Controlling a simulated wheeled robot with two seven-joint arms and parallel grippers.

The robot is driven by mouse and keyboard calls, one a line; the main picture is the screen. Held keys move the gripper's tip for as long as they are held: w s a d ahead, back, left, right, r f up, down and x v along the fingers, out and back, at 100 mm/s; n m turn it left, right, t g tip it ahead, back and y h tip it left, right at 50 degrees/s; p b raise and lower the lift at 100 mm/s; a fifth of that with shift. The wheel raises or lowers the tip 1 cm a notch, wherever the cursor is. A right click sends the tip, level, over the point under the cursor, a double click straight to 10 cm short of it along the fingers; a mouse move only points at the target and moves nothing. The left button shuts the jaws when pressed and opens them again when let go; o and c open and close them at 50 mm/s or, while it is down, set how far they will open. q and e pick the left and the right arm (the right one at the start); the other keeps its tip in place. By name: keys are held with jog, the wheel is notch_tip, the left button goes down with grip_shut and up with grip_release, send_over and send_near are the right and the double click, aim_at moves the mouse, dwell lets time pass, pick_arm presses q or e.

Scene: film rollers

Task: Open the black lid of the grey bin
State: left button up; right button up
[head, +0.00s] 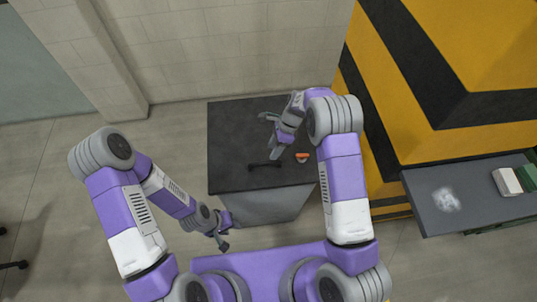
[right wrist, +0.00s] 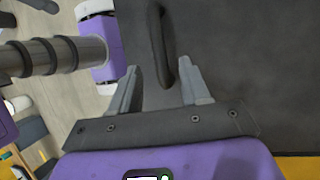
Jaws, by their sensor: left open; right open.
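The grey bin (head: 262,207) stands on the floor ahead of me, with its flat black lid (head: 232,130) lying closed on top. A black bar handle (head: 262,165) sits near the lid's front edge. The handle also shows in the right wrist view (right wrist: 158,40), where its near end lies between the fingertips as seen from above. My right gripper (head: 270,135) is open and empty over the lid; I cannot tell its exact height above the handle. My left gripper (head: 222,240) is open and empty, low in front of the bin's left side.
A yellow and black striped structure (head: 450,60) rises on the right, with a grey table (head: 440,205) bearing small boxes. A tiled wall (head: 220,50) stands behind the bin.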

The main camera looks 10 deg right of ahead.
aim_at(268, 161)
jog(key=x, duration=0.5)
jog(key=shift+s+a+f, duration=0.1)
jog(key=shift+f, duration=0.3)
grip_shut()
